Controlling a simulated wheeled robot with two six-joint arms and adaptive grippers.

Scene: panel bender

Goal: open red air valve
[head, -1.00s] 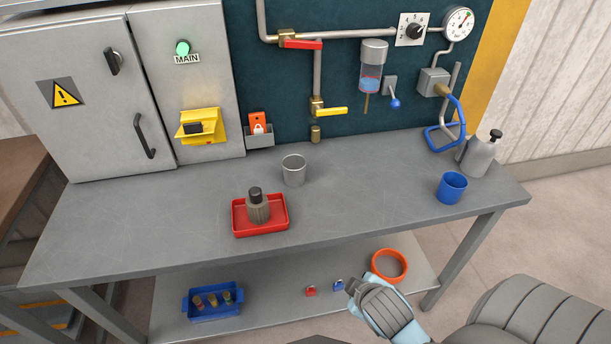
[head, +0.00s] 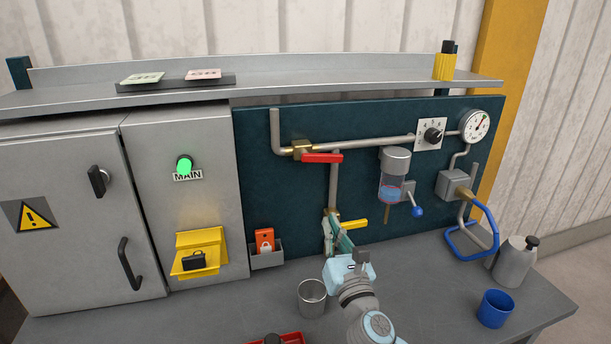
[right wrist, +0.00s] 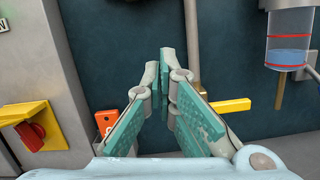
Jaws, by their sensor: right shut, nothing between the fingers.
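The red valve lever (head: 322,158) sits on a brass valve body (head: 298,149) on the upper pipe of the teal panel. The lever points right, roughly along the pipe and just below it. My right gripper (head: 330,216) is shut and empty, fingers pointing up, below the red lever and in front of the lower brass valve. Its shut fingertips (right wrist: 165,56) show in the right wrist view, where the red lever is not seen. A yellow lever (head: 353,225) lies just right of the fingers; it also shows in the right wrist view (right wrist: 228,106). My left gripper is not in view.
Right of the lever are a filter bowl (head: 393,178), a dial (head: 432,134) and a gauge (head: 475,126). A metal cup (head: 312,298), blue cup (head: 495,308) and grey bottle (head: 513,262) stand on the bench. A shelf (head: 300,76) runs above the panel.

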